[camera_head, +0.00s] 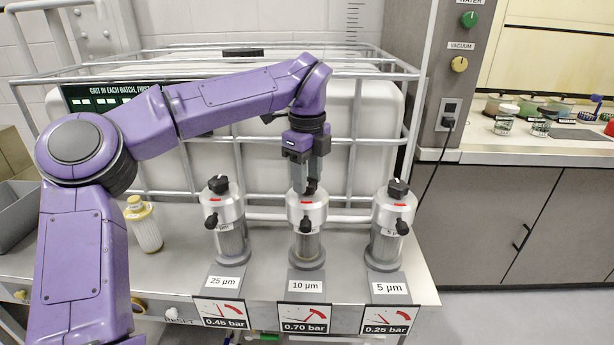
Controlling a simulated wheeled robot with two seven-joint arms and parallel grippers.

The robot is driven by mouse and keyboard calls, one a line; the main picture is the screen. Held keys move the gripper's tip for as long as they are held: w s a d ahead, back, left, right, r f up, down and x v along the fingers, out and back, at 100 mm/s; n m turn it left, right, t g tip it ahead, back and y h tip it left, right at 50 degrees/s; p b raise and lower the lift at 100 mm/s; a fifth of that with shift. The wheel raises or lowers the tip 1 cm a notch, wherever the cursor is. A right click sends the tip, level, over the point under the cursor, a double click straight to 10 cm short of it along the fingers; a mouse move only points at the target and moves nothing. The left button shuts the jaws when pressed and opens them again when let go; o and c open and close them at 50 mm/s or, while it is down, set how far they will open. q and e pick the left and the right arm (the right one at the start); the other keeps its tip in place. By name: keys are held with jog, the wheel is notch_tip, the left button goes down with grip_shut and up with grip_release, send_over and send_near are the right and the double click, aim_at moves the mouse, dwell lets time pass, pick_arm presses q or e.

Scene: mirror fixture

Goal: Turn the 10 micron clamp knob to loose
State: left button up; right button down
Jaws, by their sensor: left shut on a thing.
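Three metal filter housings stand in a row on the bench, each with a black clamp knob on top. The middle housing (306,215) stands behind the 10 µm label (306,286). My left gripper (305,184) points straight down over it and is shut on its clamp knob (311,186), which is mostly hidden between the fingers. The 25 µm knob (218,184) and the 5 µm knob (398,187) are in plain view on either side. The gauge card below the middle housing (305,319) reads 0.70 bar. My right gripper is not in view.
A white tank in a metal cage (270,150) stands right behind the housings. A bottle (144,224) stands on the bench to the left, beside my left arm. A grey post with green and yellow knobs (459,64) rises at the right. The bench front holds gauge cards.

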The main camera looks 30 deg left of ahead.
pick_arm(q)
jog(key=o, duration=1.1)
jog(key=shift+c, duration=0.2)
notch_tip(320, 180, up, 10)
jog(key=p, duration=0.2)
jog(key=shift+r, duration=0.25)
